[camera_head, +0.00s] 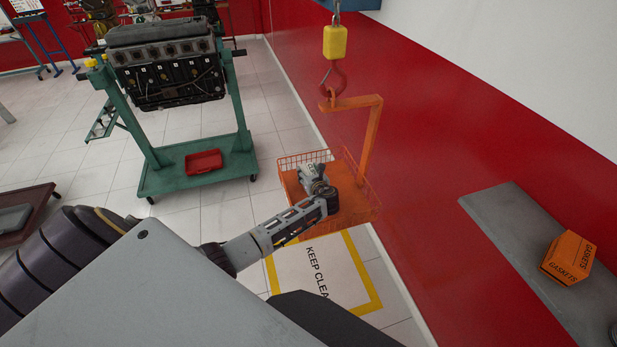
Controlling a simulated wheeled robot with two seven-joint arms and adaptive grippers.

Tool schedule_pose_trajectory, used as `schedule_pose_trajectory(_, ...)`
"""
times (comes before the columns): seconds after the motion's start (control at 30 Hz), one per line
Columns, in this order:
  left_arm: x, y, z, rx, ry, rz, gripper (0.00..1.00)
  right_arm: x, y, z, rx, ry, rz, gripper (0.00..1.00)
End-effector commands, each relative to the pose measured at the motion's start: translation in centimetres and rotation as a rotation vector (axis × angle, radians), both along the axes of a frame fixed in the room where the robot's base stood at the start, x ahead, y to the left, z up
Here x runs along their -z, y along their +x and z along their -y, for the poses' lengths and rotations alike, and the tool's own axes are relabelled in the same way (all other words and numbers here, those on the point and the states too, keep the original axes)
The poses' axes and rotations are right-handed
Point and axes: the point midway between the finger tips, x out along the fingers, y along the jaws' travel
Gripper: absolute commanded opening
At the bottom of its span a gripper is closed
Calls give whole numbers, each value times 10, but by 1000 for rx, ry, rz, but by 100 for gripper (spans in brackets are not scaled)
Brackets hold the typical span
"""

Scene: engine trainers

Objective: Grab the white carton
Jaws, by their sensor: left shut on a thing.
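My left arm reaches out from the lower left, and its left gripper (314,182) is over the orange hanging basket (346,212). The gripper is shut on a small whitish thing with dark marks, which looks like the white carton (306,171). The gripper and wrist hide much of it, and I cannot tell whether it touches the basket floor. My right gripper is not in view.
The basket hangs by an orange arm (371,140) from a hook (333,82) beside the red wall. An orange gaskets box (568,257) sits on a grey shelf (516,222) at right. A green engine stand (240,100) holds an engine (168,75) at left.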

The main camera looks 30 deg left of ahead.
Motion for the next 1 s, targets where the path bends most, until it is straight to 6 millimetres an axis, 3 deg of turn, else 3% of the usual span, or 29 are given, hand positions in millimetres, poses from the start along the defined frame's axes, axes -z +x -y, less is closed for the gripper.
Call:
schedule_pose_trajectory(0.47, -12, 1, 0, 0, 0, 3, 18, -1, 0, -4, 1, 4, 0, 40)
schedule_pose_trajectory(1.0, -77, 0, 0, 0, 1, 4, 18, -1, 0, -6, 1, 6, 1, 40)
